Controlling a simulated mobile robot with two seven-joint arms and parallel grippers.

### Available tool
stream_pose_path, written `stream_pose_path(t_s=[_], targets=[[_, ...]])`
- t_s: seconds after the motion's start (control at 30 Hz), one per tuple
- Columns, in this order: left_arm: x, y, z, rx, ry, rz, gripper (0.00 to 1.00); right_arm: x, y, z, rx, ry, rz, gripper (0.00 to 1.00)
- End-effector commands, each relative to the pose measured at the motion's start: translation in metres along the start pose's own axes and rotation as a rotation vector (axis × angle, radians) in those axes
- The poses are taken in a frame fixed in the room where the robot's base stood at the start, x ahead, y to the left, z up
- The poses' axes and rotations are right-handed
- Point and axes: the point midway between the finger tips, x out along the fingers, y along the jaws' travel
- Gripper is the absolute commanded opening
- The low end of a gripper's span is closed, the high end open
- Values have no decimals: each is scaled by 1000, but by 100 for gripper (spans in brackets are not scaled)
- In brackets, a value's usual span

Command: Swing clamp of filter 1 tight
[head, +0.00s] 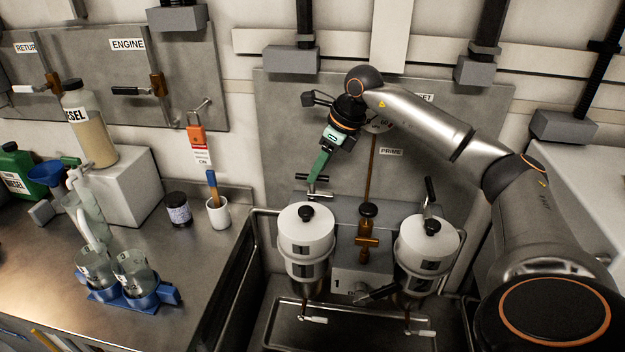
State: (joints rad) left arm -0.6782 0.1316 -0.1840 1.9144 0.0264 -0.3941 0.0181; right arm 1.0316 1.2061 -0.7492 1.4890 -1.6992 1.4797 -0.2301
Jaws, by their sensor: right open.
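Filter 1 (304,236) is the left white-topped canister with a black knob on its lid, upright in the metal stand. A small dark T-shaped handle (312,193), which looks like its clamp, stands just behind its lid. My right gripper (315,178) reaches in from the upper right, with green fingers pointing down at this handle. It is open; whether the fingers touch the handle or stand around it I cannot tell. My left gripper is not in view.
Filter 2 (425,243) stands to the right with its own black-gripped handle (430,190). A brass valve (367,240) sits between the filters. A drip tray rail (350,312) lies in front. The left counter holds glass jars (131,267), a white cup (218,213) and a diesel bottle (90,130).

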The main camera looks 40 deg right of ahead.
Motion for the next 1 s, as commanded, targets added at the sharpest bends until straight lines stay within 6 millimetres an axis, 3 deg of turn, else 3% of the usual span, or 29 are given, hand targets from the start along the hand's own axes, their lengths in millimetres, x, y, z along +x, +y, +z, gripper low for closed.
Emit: stream_pose_path(t_s=[0.23, 0.63, 1.0], targets=[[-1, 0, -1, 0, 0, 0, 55, 36, 0, 0, 1, 0, 1, 49], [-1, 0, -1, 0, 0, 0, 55, 44, 0, 0, 1, -2, 1, 49], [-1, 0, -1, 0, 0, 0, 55, 44, 0, 0, 0, -2, 2, 9]])
